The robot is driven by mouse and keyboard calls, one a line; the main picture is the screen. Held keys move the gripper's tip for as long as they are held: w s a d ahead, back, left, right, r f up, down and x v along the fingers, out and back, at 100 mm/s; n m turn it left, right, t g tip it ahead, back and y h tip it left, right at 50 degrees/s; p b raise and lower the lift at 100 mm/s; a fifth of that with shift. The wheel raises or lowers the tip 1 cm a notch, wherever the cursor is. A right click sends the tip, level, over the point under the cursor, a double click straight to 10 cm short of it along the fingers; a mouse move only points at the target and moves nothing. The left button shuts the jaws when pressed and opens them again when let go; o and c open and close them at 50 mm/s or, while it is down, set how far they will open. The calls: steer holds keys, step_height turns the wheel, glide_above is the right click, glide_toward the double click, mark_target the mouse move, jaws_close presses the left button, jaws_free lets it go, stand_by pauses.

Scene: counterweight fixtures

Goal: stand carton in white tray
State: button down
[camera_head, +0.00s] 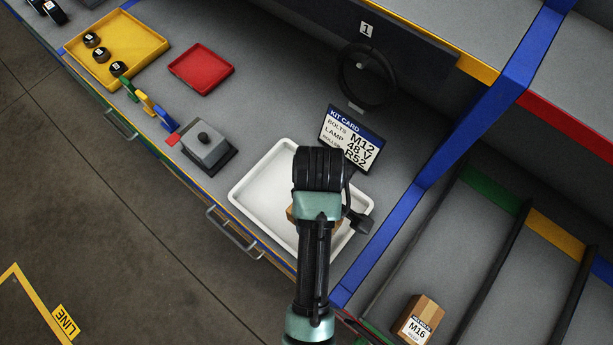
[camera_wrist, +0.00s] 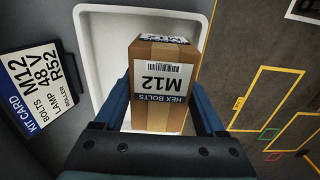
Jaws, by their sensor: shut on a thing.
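The carton (camera_wrist: 160,85) is a brown box with tape and a white label reading M12 and HEX BOLTS, seen in the wrist view. My gripper (camera_wrist: 165,105) is shut on it, one blue finger at each side. The label's lettering shows upside down there. The white tray (camera_head: 249,185) is at the front of the counter, and its rim also shows in the wrist view (camera_wrist: 84,40). My gripper and the carton are over the tray. In the head view my arm hides most of the carton. I cannot tell whether the carton touches the tray floor.
A kit card (camera_head: 350,138) stands behind the tray, reading M12, 48 V, R52. A grey block with a knob (camera_head: 207,146) is left of the tray. A red tray (camera_head: 201,70) and a yellow tray (camera_head: 140,40) lie farther left. An M16 carton (camera_head: 418,318) sits at lower right.

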steer(key=f, duration=0.2)
steer(key=s+f, duration=0.1)
steer(key=f, duration=0.1)
steer(key=shift+p, duration=0.35)
steer(key=shift+w+f+p, duration=0.2)
steer(key=shift+f+p, duration=0.1)
steer(key=shift+f, duration=2.2)
steer(key=shift+f, duration=0.15)
jaws_free()
